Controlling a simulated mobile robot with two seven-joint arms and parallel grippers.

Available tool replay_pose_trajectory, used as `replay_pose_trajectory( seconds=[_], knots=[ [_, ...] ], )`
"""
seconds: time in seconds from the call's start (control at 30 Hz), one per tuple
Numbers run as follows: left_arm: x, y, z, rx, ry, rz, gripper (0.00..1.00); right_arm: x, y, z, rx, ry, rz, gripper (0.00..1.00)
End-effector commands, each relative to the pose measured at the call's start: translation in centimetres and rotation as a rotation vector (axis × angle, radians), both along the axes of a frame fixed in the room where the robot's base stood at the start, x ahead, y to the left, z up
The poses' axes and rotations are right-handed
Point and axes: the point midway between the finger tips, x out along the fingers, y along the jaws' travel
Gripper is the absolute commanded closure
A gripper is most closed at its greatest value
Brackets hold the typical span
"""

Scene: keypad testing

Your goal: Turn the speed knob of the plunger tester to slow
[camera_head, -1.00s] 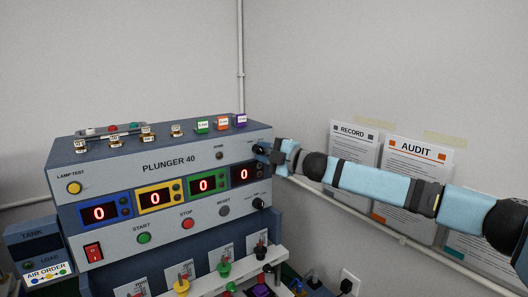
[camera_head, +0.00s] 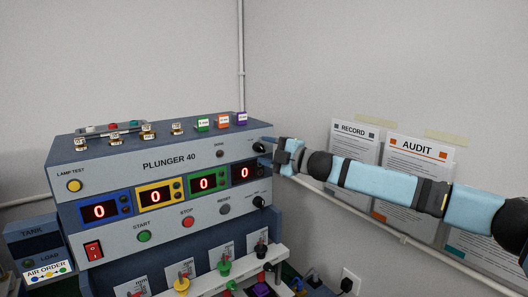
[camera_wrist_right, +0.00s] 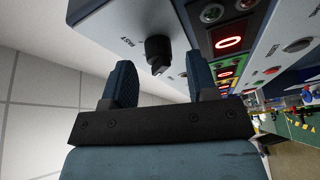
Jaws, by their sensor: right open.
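The plunger tester (camera_head: 140,172) is a blue-grey machine marked PLUNGER 40. A small black knob (camera_head: 258,147) sits at the upper right of its front. In the right wrist view a black knob (camera_wrist_right: 157,50) stands on the grey panel beside the word FAST; a SLOW label cannot be made out. My right gripper (camera_head: 268,151) is open in front of the upper knob. In the wrist view its two blue fingers (camera_wrist_right: 161,72) lie to either side of the knob, with gaps and no visible contact. The knob's exact pointing cannot be told. My left gripper is out of view.
Another black knob (camera_head: 259,202) sits lower on the front, below the red displays (camera_head: 245,173). START (camera_head: 144,237), STOP (camera_head: 187,222) and RESET (camera_head: 224,210) buttons line the panel. A wall with posters (camera_head: 418,170) stands behind my right arm.

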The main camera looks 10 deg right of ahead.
Motion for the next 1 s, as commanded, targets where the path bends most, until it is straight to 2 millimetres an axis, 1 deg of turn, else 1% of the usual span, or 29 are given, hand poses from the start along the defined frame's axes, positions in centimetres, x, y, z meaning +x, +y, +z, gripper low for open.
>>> replay_pose_trajectory(
  seconds=[0.03, 0.17, 0.3, 0.5, 0.7, 1.0],
  knots=[
    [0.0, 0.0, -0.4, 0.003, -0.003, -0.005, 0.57, -0.6, -0.8, -0.3, -0.002, -0.001, -0.002, 0.47],
    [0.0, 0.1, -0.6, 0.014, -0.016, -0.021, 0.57, -2.7, -2.9, -0.6, -0.002, -0.001, -0.003, 0.47],
    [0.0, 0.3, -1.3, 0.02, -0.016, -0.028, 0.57, -5.1, -5.2, -0.8, -0.002, 0.0, -0.004, 0.47],
    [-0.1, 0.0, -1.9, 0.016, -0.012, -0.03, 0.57, -7.7, -7.6, -0.8, -0.001, 0.0, -0.003, 0.47],
    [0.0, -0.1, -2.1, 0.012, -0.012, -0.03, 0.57, -8.8, -8.6, -0.8, -0.002, 0.0, -0.001, 0.47],
    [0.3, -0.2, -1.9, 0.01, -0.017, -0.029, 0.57, -8.9, -8.7, -0.8, -0.001, 0.001, 0.0, 0.47]
  ],
)
